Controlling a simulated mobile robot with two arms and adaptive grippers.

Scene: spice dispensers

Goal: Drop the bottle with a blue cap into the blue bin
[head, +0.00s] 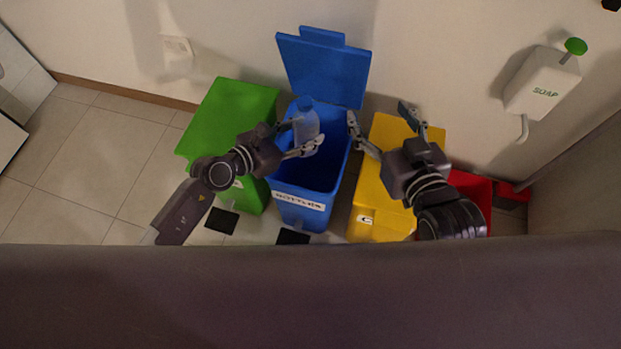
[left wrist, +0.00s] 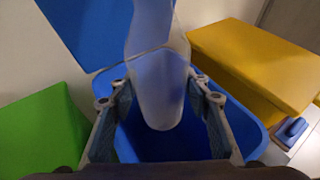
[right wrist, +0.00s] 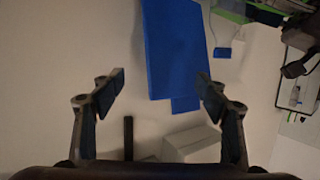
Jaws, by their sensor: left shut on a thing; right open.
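The pale, see-through bottle (head: 307,123) with a blue cap is over the opening of the blue bin (head: 312,219) in the head view. My left gripper (head: 309,134) is shut on the bottle. In the left wrist view the bottle (left wrist: 158,85) is between the fingers of my left gripper (left wrist: 160,105), with the blue bin (left wrist: 252,135) below; its top is cut off there. The bin's blue lid (head: 322,68) stands open toward the wall. My right gripper (head: 379,114) is open and empty over the yellow bin; its fingers (right wrist: 160,90) are apart in the right wrist view.
A closed green bin (head: 228,115) stands left of the blue bin, and a closed yellow bin (head: 385,190) right of it. A red bin (head: 471,195) is further right. A soap dispenser (head: 543,83) hangs on the wall. Tiled floor (head: 95,160) is free at left.

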